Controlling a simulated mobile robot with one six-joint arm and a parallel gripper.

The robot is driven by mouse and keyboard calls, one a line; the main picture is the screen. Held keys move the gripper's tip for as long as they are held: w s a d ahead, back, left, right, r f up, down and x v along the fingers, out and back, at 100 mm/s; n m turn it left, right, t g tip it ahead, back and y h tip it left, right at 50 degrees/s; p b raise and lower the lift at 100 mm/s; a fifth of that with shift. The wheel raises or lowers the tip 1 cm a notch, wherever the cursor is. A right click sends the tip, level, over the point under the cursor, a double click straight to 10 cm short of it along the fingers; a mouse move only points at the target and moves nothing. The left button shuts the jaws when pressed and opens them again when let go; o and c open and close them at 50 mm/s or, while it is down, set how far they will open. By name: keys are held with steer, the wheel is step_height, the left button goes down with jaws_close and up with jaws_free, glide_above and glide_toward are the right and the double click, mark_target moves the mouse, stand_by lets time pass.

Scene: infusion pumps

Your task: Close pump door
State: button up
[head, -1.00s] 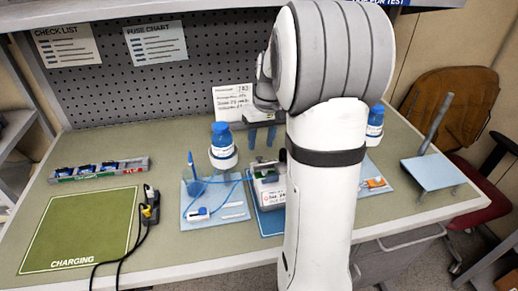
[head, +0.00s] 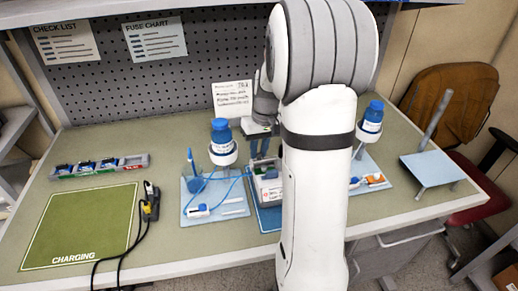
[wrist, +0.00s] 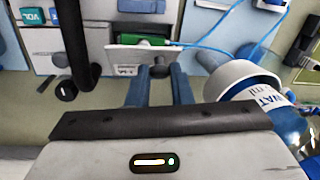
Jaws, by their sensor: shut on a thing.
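The pump (head: 267,190) is a light box on a blue mat, partly hidden behind my arm in the head view. In the wrist view, its door (wrist: 118,58) is a pale labelled panel with a dark knob (wrist: 160,71). A green part (wrist: 152,41) with a blue tube shows just beyond the door's upper edge. My gripper (wrist: 160,75) has its two blue fingers on either side of the knob, shut on it. In the head view, the fingers (head: 260,147) are just above and behind the pump. I cannot tell exactly how far the door stands open.
A blue-capped bottle (head: 221,137) stands left of the pump, and another (head: 372,122) stands right of my arm. In the wrist view a bottle (wrist: 285,110) is close to the gripper's right. The green charging mat (head: 78,230) is clear, with black cables (head: 148,205) beside it.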

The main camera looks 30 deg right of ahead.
jaws_close()
steer(key=shift+f+b, duration=0.1)
steer(key=shift+b, duration=0.2)
steer(key=t+b, duration=0.1)
steer(key=b, duration=0.1)
steer(key=s+f+t+b, duration=0.1)
steer(key=b, duration=0.4)
steer(key=shift+s+a+f+t+h, duration=0.2)
steer(key=shift+f+t+h, duration=0.1)
steer(key=shift+t+h, duration=0.1)
steer(key=t+b, duration=0.1)
steer(key=b, duration=0.3)
steer(key=s+f+t+b, duration=0.1)
steer(key=t+b, duration=0.1)
steer(key=b, duration=0.2)
steer(key=shift+s+a, duration=0.1)
steer(key=shift+a, duration=0.05)
steer(key=b, duration=0.2)
steer(key=t+b, duration=0.1)
steer(key=b, duration=0.1)
steer(key=shift+s+f+n+h, duration=0.15)
steer(key=shift+s+n+h, duration=0.15)
steer(key=shift+h, duration=0.1)
steer(key=shift+t+b, duration=0.3)
steer(key=shift+b, duration=0.45)
steer(key=o, duration=0.6)
jaws_free()
